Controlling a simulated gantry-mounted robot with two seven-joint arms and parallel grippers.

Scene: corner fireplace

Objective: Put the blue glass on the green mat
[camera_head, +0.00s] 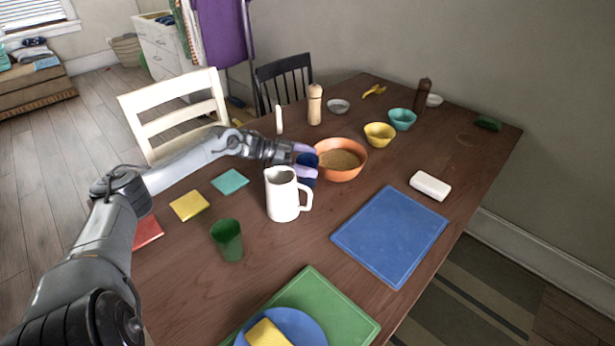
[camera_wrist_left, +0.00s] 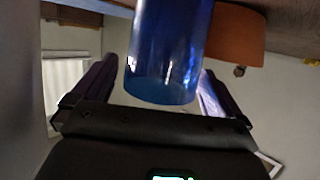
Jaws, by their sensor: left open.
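The blue glass (camera_head: 308,160) stands on the table behind the white pitcher, close to the orange bowl; the pitcher and my fingers hide part of it. My left gripper (camera_head: 311,162) is open, with one purple-tinted finger on each side of the glass. In the left wrist view the blue glass (camera_wrist_left: 165,55) sits between the two fingers of my left gripper (camera_wrist_left: 158,75). The green mat (camera_head: 345,318) lies at the near edge of the table, under a blue plate. My right gripper does not show.
The white pitcher (camera_head: 281,194) stands just in front of the glass, and the orange bowl (camera_head: 350,172) beside it. A green glass (camera_head: 228,241), a blue mat (camera_head: 385,238) and a blue plate (camera_head: 310,328) with a yellow block lie nearer. Bare tabletop lies between pitcher and green mat.

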